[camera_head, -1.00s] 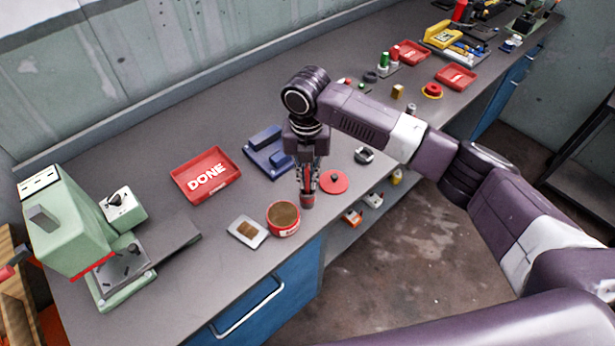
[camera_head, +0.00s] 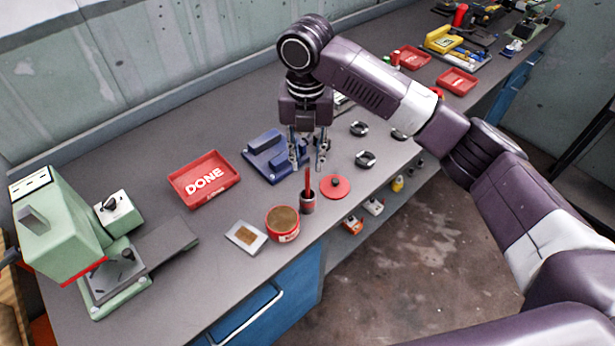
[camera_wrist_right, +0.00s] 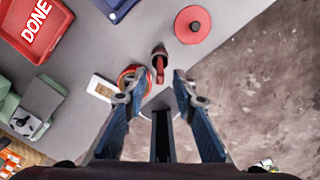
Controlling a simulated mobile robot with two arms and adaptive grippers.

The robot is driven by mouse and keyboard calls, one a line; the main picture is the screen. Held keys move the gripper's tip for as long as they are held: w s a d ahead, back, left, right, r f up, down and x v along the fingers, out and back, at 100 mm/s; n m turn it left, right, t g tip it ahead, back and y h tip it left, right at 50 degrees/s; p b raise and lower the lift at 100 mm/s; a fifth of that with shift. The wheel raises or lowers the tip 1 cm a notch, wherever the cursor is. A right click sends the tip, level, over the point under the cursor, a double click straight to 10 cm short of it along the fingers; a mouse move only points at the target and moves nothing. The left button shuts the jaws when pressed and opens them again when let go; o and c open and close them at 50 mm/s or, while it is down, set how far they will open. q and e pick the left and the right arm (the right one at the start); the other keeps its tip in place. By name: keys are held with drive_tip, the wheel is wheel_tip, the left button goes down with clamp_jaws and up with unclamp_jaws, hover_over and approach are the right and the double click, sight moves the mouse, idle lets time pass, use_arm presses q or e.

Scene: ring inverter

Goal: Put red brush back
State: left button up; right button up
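The red brush (camera_head: 308,181) stands upright in a small dark red cup (camera_head: 307,204) near the front edge of the bench. In the right wrist view the brush (camera_wrist_right: 160,68) points up toward the camera, between and beyond the fingertips. My right gripper (camera_head: 308,160) is open and empty, just above the brush and apart from it. Its two fingers are spread wide in the right wrist view (camera_wrist_right: 158,88). My left gripper is not in view.
A round red tin (camera_head: 283,222) with brown contents stands left of the cup, and a red lid (camera_head: 335,187) lies to its right. A blue fixture (camera_head: 268,155) is behind. A red DONE tray (camera_head: 204,179) and green press (camera_head: 70,235) are farther left.

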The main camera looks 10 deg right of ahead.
drive_tip(key=shift+r+b, duration=0.3)
drive_tip(key=shift+r, duration=1.55)
